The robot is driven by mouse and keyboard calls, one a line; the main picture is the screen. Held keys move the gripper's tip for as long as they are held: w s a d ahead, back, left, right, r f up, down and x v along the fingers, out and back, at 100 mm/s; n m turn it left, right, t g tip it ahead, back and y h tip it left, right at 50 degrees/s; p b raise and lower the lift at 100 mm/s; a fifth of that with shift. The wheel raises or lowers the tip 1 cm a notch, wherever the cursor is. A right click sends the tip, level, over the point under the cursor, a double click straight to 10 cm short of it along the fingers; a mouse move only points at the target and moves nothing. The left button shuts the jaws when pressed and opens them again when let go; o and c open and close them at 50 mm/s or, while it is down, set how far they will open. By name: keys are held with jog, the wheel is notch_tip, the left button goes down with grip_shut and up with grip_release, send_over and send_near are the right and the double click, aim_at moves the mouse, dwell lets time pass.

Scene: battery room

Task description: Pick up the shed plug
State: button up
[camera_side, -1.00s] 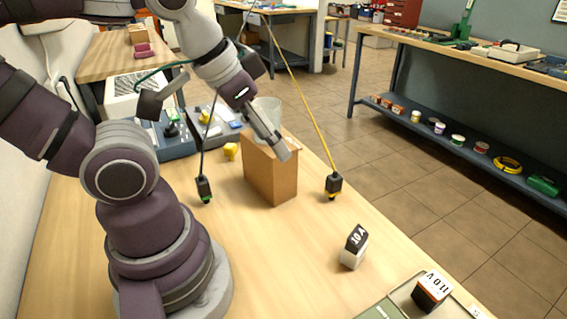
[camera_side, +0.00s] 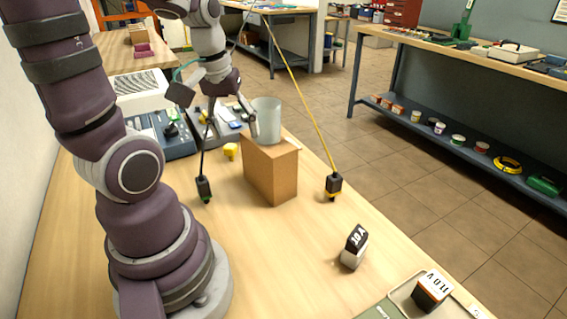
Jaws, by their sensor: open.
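Two black plugs hang on cords, and no label here tells which is the shed plug. One plug (camera_side: 204,188), with a green tip on a dark cord, is left of the brown block. The other plug (camera_side: 333,185), with a yellow tip on a yellow cord, is right of the block. My gripper (camera_side: 246,122) is open, behind the block and just left of a clear cup. It is apart from both plugs. Its far finger is mostly hidden, and whether it touches the cup cannot be told.
A yellow piece (camera_side: 230,151) and control boxes (camera_side: 170,140) are to the left. A black-and-white block (camera_side: 353,246) and a tray (camera_side: 400,298) with another block (camera_side: 432,290) are front right.

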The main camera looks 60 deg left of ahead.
aim_at(202, 179)
jog(key=s+a+f+n, duration=0.1)
jog(key=s+a+n, duration=0.1)
jog(key=s+a+f+n+g, duration=0.1)
jog(key=a+f+n, duration=0.1)
jog(key=s+a+f+n+g, duration=0.1)
jog(key=s+a+n, duration=0.1)
jog(key=n, duration=0.1)
jog(key=shift+s+a+f+h, duration=0.2)
jog(key=shift+s+a+h, duration=0.15)
jog(key=shift+h, duration=0.05)
jog(key=f, duration=1)
jog(key=shift+s+d+f, duration=0.1)
jog(key=shift+s+d, duration=0.1)
grip_shut()
